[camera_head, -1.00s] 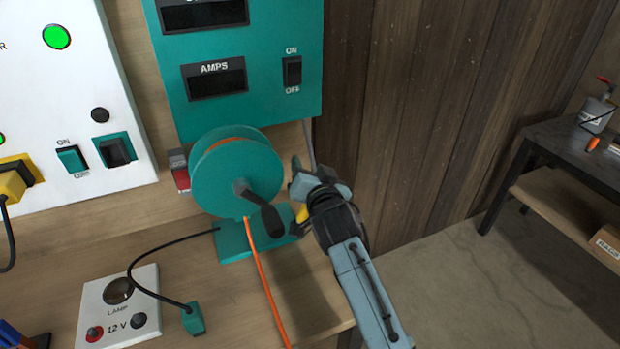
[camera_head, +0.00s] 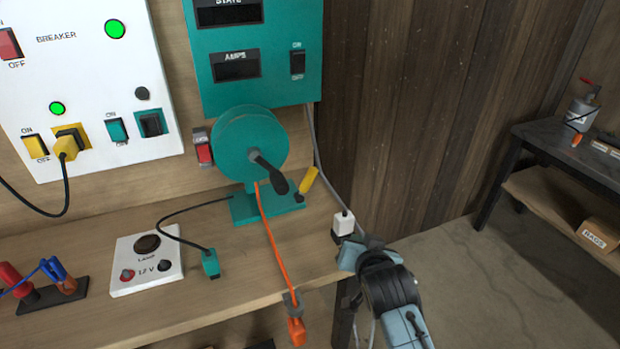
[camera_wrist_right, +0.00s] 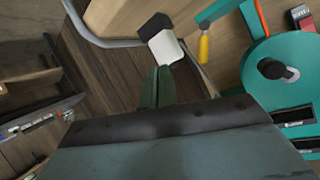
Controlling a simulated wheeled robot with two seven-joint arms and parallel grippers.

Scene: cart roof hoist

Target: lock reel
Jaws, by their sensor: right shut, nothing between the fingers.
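The teal reel (camera_head: 236,150) stands on its base at the bench's back, with a dark crank handle (camera_head: 272,178) on its face. A yellow-handled lever (camera_head: 309,180) sits at the right of the reel's base, tilted up to the right; nothing touches it. An orange cord (camera_head: 268,232) hangs from the reel over the bench edge. My right gripper (camera_head: 351,252) is shut and empty, below and right of the lever. The right wrist view shows its fingers (camera_wrist_right: 158,85) apart from the yellow lever (camera_wrist_right: 204,47) and the reel (camera_wrist_right: 290,70). My left gripper is out of view.
A lamp box (camera_head: 147,262) and a teal plug (camera_head: 210,264) lie left. An orange hook (camera_head: 296,328) hangs in front. Open floor lies right.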

